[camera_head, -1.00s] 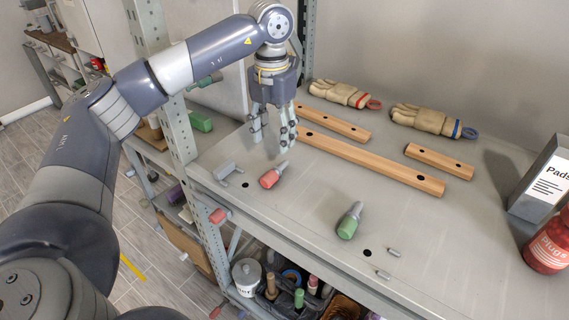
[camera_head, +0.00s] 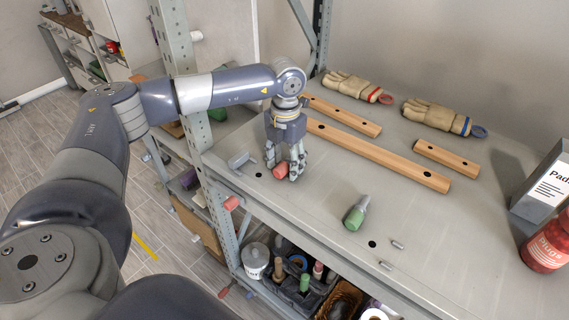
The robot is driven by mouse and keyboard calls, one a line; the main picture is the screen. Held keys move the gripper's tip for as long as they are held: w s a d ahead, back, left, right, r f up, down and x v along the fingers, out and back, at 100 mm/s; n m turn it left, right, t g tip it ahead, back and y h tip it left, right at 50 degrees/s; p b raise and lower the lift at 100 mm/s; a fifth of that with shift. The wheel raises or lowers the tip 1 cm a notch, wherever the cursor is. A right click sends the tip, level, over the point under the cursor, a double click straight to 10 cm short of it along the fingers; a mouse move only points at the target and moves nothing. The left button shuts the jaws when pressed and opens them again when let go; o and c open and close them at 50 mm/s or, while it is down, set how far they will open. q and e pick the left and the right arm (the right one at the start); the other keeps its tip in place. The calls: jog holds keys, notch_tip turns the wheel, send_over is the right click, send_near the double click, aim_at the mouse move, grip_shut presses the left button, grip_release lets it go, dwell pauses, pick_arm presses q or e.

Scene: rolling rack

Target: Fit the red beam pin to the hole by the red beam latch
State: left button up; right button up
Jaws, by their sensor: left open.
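The red beam pin (camera_head: 280,170) lies on the shelf top, its red end facing the front. My left gripper (camera_head: 283,174) points down over it, fingers apart on either side of the pin; I cannot tell if they touch it. The pin's grey shank is hidden behind the fingers. A dark hole (camera_head: 258,174) is in the shelf just left of the pin, beside a grey bracket (camera_head: 241,162). A red knob (camera_head: 232,203), perhaps the red beam latch, sticks out at the shelf's front edge below that hole. My right gripper is not in view.
A green pin (camera_head: 356,214) lies to the right, near another hole (camera_head: 372,243) and two small grey pegs (camera_head: 397,244). Wooden bars (camera_head: 385,157) and gloves (camera_head: 437,117) lie behind. A rack post (camera_head: 183,80) stands left of the gripper. A red bottle (camera_head: 546,245) is at right.

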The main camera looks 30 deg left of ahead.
pick_arm(q)
jog(key=shift+c, duration=0.9)
grip_shut()
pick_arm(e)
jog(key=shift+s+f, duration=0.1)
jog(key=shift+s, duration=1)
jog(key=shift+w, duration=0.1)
